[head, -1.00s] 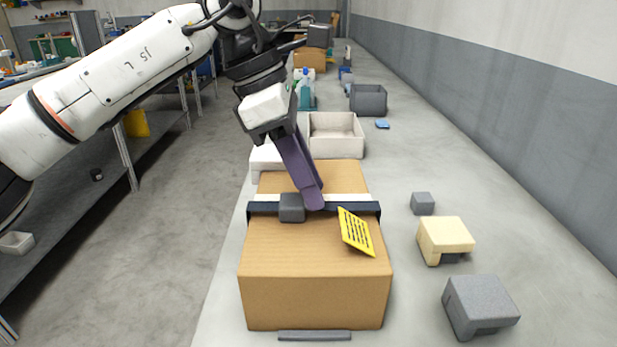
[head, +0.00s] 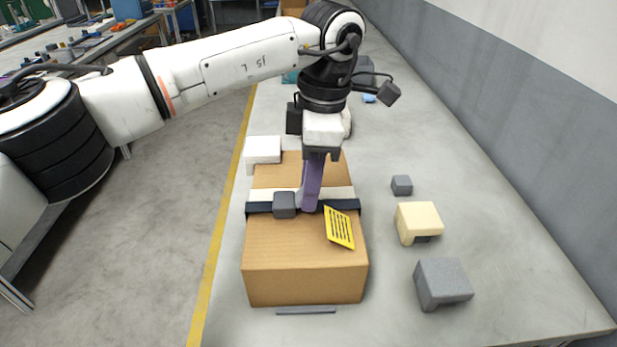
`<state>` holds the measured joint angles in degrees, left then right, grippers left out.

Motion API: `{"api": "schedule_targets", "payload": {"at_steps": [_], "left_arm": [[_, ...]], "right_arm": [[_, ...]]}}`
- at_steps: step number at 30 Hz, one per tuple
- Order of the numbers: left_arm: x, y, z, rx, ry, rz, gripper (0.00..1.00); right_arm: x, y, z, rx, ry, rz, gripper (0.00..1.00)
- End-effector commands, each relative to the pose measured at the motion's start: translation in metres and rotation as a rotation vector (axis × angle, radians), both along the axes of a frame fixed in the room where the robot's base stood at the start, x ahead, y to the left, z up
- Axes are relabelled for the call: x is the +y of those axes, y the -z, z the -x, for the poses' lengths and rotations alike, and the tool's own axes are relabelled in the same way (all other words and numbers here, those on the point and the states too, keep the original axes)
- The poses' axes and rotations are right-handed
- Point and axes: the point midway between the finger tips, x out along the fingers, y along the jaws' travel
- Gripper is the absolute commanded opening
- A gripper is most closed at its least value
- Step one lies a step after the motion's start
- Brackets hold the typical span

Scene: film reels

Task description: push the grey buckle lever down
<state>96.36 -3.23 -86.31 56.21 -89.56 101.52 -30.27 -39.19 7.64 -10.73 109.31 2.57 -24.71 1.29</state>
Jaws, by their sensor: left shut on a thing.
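The grey buckle (head: 285,204) sits on the dark strap (head: 259,208) that runs across the top of a cardboard box (head: 303,280). My left gripper (head: 308,208) comes down almost upright, its purple fingers together. Its tips are at the strap, close against the right side of the buckle. It is shut on what seems to be the buckle's lever, which the fingers mostly hide. I cannot tell the lever's angle. My right gripper is not in view.
A yellow tag (head: 339,228) lies on the box just right of the fingers. A small grey block (head: 402,185), a cream block (head: 419,221) and a larger grey block (head: 442,283) stand to the right. The bench's right side is mostly clear.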

Motion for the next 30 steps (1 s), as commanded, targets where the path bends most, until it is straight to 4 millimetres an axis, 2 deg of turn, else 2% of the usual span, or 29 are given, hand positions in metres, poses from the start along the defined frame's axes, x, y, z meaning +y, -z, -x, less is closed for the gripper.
{"api": "schedule_targets", "payload": {"at_steps": [2,3,6,17,20,30], "left_arm": [[0.0,0.0,0.0,-0.001,0.0,0.001,0.02],[0.0,0.0,0.0,-0.001,0.001,0.001,0.26],[0.0,0.0,0.0,-0.001,0.001,0.001,0.43],[-0.001,-0.004,0.0,-0.002,0.0,0.002,0.44],[-0.002,-0.016,-0.001,-0.004,0.001,0.003,0.44],[-0.009,-0.081,0.0,-0.004,0.0,0.003,0.44]], "right_arm": [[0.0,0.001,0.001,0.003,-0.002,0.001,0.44],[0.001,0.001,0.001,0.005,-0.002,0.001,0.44],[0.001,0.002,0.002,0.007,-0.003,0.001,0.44],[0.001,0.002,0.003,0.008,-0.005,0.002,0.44],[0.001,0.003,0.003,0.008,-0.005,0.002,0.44],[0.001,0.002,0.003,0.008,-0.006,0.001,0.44]]}}
